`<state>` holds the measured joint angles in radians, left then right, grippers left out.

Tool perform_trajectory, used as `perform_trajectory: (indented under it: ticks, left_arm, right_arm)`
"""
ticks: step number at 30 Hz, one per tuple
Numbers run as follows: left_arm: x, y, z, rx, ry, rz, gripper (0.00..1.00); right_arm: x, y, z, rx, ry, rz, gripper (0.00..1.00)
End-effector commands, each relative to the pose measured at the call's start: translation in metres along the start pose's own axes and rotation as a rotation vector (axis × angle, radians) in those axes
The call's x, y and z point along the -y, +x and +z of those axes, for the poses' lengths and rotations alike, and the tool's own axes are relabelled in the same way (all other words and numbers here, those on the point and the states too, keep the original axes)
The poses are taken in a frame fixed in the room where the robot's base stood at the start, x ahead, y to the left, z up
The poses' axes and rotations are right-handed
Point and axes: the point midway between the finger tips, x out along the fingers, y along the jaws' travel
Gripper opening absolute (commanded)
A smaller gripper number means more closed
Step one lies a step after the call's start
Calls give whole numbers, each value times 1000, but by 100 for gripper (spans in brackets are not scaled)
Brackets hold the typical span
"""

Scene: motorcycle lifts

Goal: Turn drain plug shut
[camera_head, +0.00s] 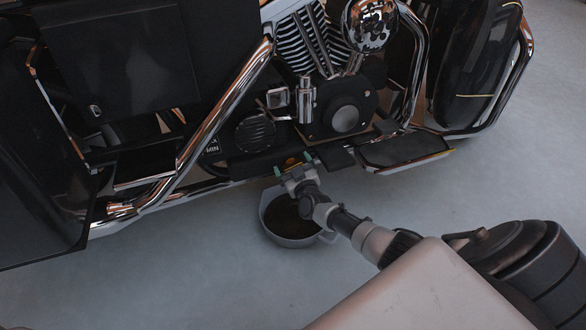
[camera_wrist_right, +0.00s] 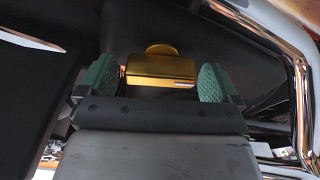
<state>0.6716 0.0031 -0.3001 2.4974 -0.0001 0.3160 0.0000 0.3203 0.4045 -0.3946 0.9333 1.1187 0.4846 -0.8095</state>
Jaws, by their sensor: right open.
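The drain plug is a gold-coloured block with a rounded disc behind it, seen in the right wrist view (camera_wrist_right: 160,68). In the head view it shows as a small orange patch (camera_head: 291,162) under the motorcycle's engine. My right gripper (camera_head: 297,168) is open, with its green-padded fingers on either side of the plug. In the right wrist view the fingers (camera_wrist_right: 157,78) flank the gold block, with a small gap visible on each side. My left gripper is not in view.
A round pan (camera_head: 268,212) with dark contents stands on the grey floor below my right gripper. The motorcycle (camera_head: 255,135) fills the upper part, with chrome bars and a footboard (camera_head: 405,150) close by.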

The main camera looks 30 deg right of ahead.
Motion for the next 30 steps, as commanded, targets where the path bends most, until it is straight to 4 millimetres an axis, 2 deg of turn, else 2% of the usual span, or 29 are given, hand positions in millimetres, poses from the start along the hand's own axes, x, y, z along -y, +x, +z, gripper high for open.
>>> perform_trajectory:
  ticks: [5,12,15,23,30]
  left_arm:
    - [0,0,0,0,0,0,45]
    - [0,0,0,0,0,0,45]
    - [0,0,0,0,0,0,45]
    - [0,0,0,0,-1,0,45]
    - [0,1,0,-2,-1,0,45]
  right_arm:
    - [0,0,0,1,-1,0,94]
    - [0,0,0,1,0,0,57]
    - [0,0,0,1,0,0,44]
    - [0,-1,0,1,29,3,44]
    - [0,-1,1,2,153,16,44]
